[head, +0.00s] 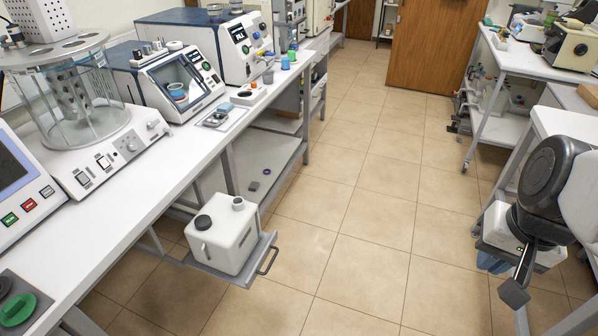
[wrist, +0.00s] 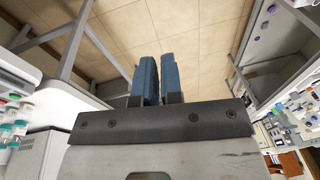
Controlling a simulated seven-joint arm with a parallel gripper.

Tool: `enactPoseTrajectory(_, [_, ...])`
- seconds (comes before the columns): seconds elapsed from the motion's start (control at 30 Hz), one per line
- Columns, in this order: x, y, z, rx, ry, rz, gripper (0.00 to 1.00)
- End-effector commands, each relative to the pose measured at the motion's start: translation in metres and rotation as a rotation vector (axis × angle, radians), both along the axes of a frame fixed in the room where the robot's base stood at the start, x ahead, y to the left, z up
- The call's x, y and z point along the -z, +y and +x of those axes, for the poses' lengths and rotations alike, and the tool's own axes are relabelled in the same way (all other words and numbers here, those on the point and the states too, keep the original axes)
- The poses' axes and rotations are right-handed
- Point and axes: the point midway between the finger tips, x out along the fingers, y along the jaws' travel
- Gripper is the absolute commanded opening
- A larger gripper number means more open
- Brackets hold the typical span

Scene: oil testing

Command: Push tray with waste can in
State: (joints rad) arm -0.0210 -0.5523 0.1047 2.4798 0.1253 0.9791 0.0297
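The waste can (head: 224,232) is a white, boxy container with a dark round cap and a smaller cap. It stands upright on the grey tray (head: 245,276), which sticks out from under the left bench over the aisle. A dark handle (head: 268,260) is on the tray's outer edge. My gripper (head: 492,263) is far to the right, across the aisle and apart from the tray. In the wrist view its two blue fingers (wrist: 159,80) are close together with nothing seen held between them. The tray and can are not clearly seen in the wrist view.
The left bench (head: 190,140) carries several instruments. A lower shelf (head: 262,165) under it holds small items. The tiled floor (head: 355,225) between the benches is clear. A white table (head: 570,125) stands near my arm at right, and a wooden door (head: 435,45) is at the back.

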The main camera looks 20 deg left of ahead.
Motion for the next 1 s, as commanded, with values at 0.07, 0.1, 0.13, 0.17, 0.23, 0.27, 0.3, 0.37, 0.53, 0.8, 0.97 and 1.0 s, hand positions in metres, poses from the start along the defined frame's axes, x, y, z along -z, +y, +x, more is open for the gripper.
enactPoseTrajectory(0.07, [0.006,0.011,0.011,0.013,0.043,0.042,0.0])
enactPoseTrajectory(0.1, [0.008,0.017,0.017,0.021,0.063,0.065,0.0])
enactPoseTrajectory(0.13, [0.01,0.022,0.021,0.027,0.079,0.083,0.0])
enactPoseTrajectory(0.17, [0.012,0.027,0.025,0.033,0.095,0.101,0.0])
enactPoseTrajectory(0.23, [0.016,0.038,0.035,0.048,0.134,0.141,0.0])
enactPoseTrajectory(0.27, [0.019,0.043,0.039,0.054,0.149,0.158,0.0])
enactPoseTrajectory(0.3, [0.022,0.049,0.044,0.063,0.171,0.18,0.0])
enactPoseTrajectory(0.37, [0.025,0.059,0.053,0.075,0.204,0.214,0.0])
enactPoseTrajectory(0.53, [0.038,0.087,0.076,0.117,0.298,0.304,0.0])
enactPoseTrajectory(0.8, [0.062,0.134,0.112,0.188,0.446,0.443,0.0])
enactPoseTrajectory(0.97, [0.077,0.162,0.134,0.233,0.534,0.52,0.0])
enactPoseTrajectory(1.0, [0.082,0.17,0.139,0.246,0.557,0.539,0.0])
